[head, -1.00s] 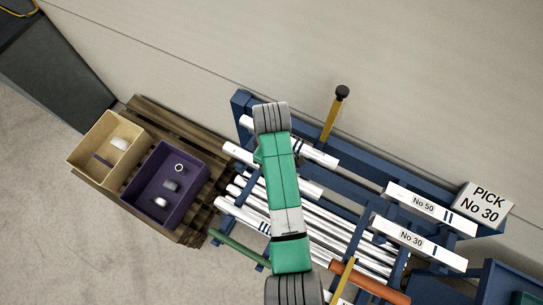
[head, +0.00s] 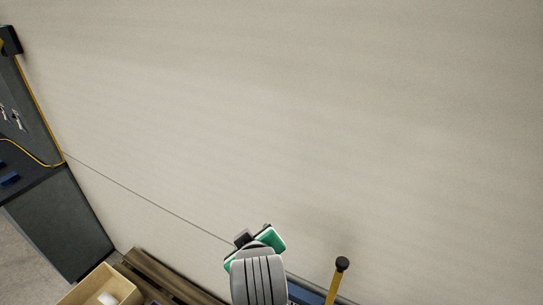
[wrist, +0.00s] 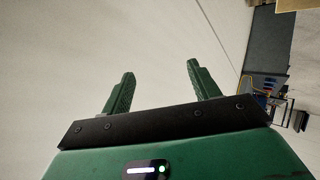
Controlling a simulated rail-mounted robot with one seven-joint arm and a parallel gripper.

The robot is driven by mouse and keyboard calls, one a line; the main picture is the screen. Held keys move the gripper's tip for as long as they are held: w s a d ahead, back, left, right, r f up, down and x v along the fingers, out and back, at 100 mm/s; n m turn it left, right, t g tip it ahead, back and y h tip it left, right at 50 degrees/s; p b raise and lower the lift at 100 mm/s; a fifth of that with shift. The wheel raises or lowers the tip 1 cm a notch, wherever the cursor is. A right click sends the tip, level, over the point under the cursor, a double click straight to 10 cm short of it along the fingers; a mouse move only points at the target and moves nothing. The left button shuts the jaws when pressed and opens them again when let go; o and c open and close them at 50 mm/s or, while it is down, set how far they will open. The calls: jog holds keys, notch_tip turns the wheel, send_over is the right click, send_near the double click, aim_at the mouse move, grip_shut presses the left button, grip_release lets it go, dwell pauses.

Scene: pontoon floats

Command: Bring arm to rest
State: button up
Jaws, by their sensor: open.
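My gripper (wrist: 160,85) shows in the wrist view with its two green ribbed fingers spread apart. It is open and nothing is between the fingers. Behind the fingers is the pale wall. In the head view my arm rises from the bottom edge in front of the wall, with its grey ribbed joint nearest the camera. The fingers cannot be made out there.
In the head view a tan bin (head: 92,290) sits on a wooden pallet (head: 165,277) at the bottom left. A yellow post with a black cap (head: 338,280) stands right of my arm. A dark cabinet (head: 62,222) stands at the left. The wall's upper area is clear.

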notch_tip(320, 180, up, 16)
jog(key=s+m+t, duration=0.2)
jog(key=m+t, duration=0.1)
jog(key=t, duration=0.2)
jog(key=s+d+r+m+t+p, duration=0.1)
jog(key=s+r+t, duration=0.3)
jog(key=s+r, duration=0.5)
jog(key=s+d+r+m+t+p, duration=0.1)
jog(key=s+r+m+t, duration=0.3)
jog(key=s+r, duration=0.4)
notch_tip(320, 180, up, 7)
jog(key=shift+s+d+r+t+h, duration=0.1)
jog(key=shift+s+d+t+h, duration=0.3)
jog(key=shift+d+t, duration=0.4)
